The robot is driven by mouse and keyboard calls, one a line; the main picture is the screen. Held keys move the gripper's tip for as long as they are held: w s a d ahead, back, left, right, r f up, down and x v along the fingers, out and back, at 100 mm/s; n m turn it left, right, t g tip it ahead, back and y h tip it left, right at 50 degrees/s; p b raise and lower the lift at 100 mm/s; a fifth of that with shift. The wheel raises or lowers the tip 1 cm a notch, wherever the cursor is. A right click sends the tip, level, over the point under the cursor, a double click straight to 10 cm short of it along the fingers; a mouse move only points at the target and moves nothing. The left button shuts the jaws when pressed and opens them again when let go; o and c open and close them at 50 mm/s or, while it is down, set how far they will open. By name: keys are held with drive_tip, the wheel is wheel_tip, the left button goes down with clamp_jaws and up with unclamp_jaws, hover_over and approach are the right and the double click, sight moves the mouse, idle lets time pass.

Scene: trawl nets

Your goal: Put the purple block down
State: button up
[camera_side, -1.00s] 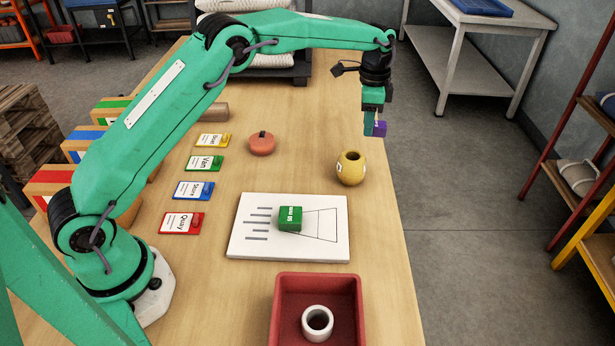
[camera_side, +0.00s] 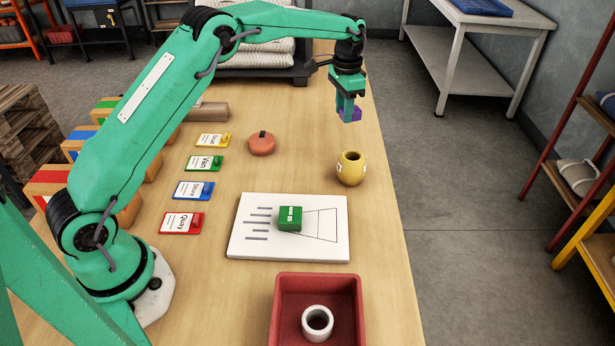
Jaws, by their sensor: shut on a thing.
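My gripper (camera_side: 346,112) is near the back right of the wooden table, pointing down. It is shut on the purple block (camera_side: 356,114), which shows partly between and beside the green fingers. The block appears held above the table top, but the exact height is hard to tell. The fingers hide part of the block.
A yellow pot (camera_side: 351,168) stands in front of my gripper. A green block (camera_side: 290,218) sits on a white board (camera_side: 245,240). A red tray (camera_side: 290,282) holds a white ring (camera_side: 318,322). An orange lidded disc (camera_side: 262,144) and several labelled cards lie left. Table right of the disc is clear.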

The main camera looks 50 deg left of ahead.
drive_tip(key=s+a+n, duration=0.2)
drive_tip(key=a+n, duration=0.4)
drive_tip(key=a, duration=0.3)
drive_tip(key=s+a+n, duration=0.3)
drive_tip(key=a+n, duration=0.4)
drive_tip(key=a, duration=0.1)
hover_over(263, 118)
drive_tip(key=shift+n, duration=0.3)
wheel_tip(263, 118, down, 7)
drive_tip(key=shift+a+r, duration=0.1)
drive_tip(key=shift+f, duration=2)
drive_tip(key=shift+f, duration=0.1)
drive_tip(key=o, duration=1)
